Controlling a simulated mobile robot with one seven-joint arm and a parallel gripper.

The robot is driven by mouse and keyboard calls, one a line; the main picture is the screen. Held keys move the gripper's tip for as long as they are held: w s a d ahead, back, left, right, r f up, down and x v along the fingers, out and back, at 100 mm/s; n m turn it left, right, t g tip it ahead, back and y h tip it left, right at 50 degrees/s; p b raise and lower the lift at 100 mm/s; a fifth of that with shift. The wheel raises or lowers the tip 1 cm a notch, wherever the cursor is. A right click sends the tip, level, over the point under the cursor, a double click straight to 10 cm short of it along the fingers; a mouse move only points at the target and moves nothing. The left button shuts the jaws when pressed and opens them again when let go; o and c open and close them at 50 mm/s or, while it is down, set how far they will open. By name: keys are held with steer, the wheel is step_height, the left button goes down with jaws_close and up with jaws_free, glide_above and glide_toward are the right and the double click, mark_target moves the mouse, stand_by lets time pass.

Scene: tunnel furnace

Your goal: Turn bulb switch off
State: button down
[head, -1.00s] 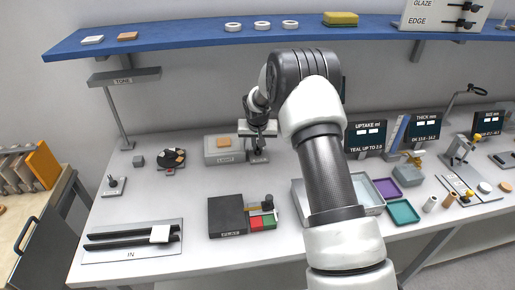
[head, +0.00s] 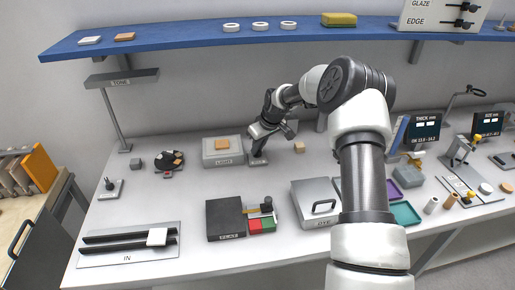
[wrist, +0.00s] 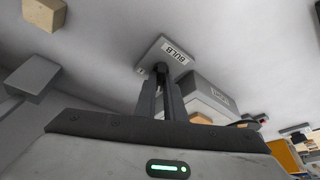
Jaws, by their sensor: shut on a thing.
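The bulb switch is a small light plate labelled BULB (wrist: 172,50) with a dark lever (wrist: 161,69) standing on it. My gripper (wrist: 163,80) is shut on the lever in the wrist view, and the fingers hide most of it. In the head view my gripper (head: 257,151) reaches down and tilted onto the switch plate (head: 257,161), just right of the grey LIGHT box (head: 222,158). The lever's exact position is hidden there by my fingers.
The LIGHT box also shows close beside my fingers in the wrist view (wrist: 212,88). A tan block (head: 299,147) sits to the right. A dark box (head: 225,218) and a grey handled box (head: 316,204) stand in front. A blue shelf (head: 200,37) runs above.

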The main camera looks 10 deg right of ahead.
stand_by(0.5)
steer(key=c, duration=1.8)
jaws_free()
steer(key=shift+c, duration=0.2)
steer(key=v, duration=1.7)
steer(key=shift+r, duration=0.2)
steer(key=shift+d+r, duration=0.1)
steer(key=s+a+r+m+t+h+p, duration=0.1)
steer(key=s+r+m+h+p, duration=0.1)
steer(key=s+r, duration=0.7)
steer(key=s+r+m+h+p, duration=0.1)
steer(key=s+r+h, duration=0.1)
steer(key=s+r, duration=0.75)
steer(key=s+a+f+m+y+p, duration=0.1)
steer(key=s+a+m+p, duration=0.1)
steer(key=s, duration=1.8)
steer(key=shift+a+m+t+y+p, duration=0.3)
steer(key=shift+m+y+p, duration=0.1)
steer(key=shift+m+p, duration=0.15)
